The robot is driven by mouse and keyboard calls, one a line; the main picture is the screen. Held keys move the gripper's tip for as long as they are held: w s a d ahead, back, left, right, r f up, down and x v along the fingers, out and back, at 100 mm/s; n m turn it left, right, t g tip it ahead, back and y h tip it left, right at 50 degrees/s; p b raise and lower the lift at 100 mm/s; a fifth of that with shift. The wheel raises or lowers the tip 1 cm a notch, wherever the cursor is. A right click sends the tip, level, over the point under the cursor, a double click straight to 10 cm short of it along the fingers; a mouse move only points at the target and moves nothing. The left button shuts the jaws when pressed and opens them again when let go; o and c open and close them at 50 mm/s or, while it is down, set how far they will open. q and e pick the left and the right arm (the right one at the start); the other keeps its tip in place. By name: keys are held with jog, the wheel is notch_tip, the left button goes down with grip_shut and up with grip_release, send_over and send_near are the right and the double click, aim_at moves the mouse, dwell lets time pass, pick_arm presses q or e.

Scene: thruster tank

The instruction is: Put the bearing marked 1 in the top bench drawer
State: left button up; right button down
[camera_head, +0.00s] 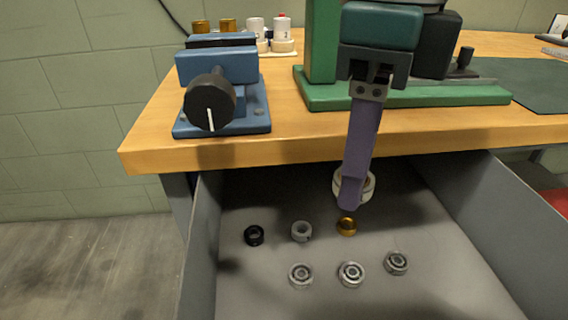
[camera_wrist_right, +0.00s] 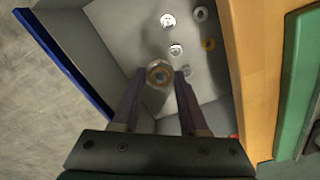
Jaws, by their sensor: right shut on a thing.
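My right gripper (camera_head: 352,196) reaches down over the open grey bench drawer (camera_head: 205,225), with its purple fingers pointing down. It is shut on a pale metal bearing (camera_head: 367,188), partly hidden behind a finger. In the right wrist view the bearing (camera_wrist_right: 159,74) sits between the fingertips, above the drawer floor; I cannot read a mark on it. Three steel bearings lie in the drawer: left (camera_head: 301,275), middle (camera_head: 350,273) and right (camera_head: 396,262). No number is readable on them. My left gripper is not in view.
A black ring (camera_head: 254,235), a grey ring (camera_head: 301,231) and a gold ring (camera_head: 346,226) also lie in the drawer. A blue vise (camera_head: 222,95) and a green machine (camera_head: 410,95) stand on the wooden bench (camera_head: 285,146). Drawer floor near the front is clear.

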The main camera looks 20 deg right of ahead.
jog(key=shift+a+f+m, duration=0.1)
jog(key=shift+f+m, duration=0.2)
jog(key=shift+f, duration=0.4)
jog(key=b, duration=0.4)
send_over(327, 300)
notch_tip(327, 300, down, 15)
jog(key=shift+f, duration=0.2)
notch_tip(327, 300, down, 4)
jog(key=shift+r+b, duration=0.2)
jog(key=shift+b, duration=0.45)
jog(key=shift+f, duration=0.2)
jog(key=shift+f, duration=0.2)
jog(key=c, duration=0.7)
grip_release()
jog(key=shift+r, duration=0.1)
